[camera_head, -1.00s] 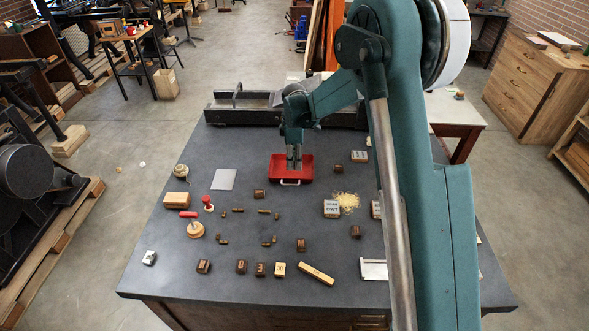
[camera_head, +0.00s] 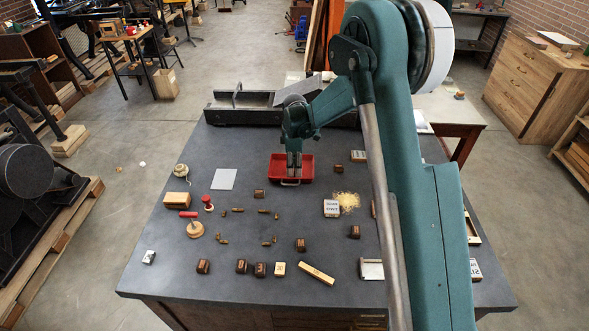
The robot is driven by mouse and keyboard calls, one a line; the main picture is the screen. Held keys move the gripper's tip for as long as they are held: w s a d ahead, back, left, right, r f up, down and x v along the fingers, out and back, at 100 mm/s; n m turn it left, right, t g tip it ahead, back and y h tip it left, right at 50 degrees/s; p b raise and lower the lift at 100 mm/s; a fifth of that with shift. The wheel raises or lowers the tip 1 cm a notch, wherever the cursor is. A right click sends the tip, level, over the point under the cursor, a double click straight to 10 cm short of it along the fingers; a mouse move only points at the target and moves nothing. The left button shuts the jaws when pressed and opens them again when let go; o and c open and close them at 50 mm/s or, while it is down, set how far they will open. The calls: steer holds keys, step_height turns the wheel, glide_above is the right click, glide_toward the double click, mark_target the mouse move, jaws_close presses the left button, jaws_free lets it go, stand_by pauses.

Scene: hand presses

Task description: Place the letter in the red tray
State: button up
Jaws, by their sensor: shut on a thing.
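The red tray (camera_head: 306,167) is a shallow box with a metal handle on its near side, at the back middle of the dark table. I cannot tell whether the letter touches the tray floor. Several similar wooden letter blocks (camera_head: 241,266) stand at the table's front.
A dark press bed (camera_head: 235,117) lies behind the tray. The table around the tray's front is clear.

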steer(key=o, duration=0.7)
steer(key=shift+r, duration=0.15)
step_height(320, 180, up, 12)
stand_by(0.5)
stand_by(0.5)
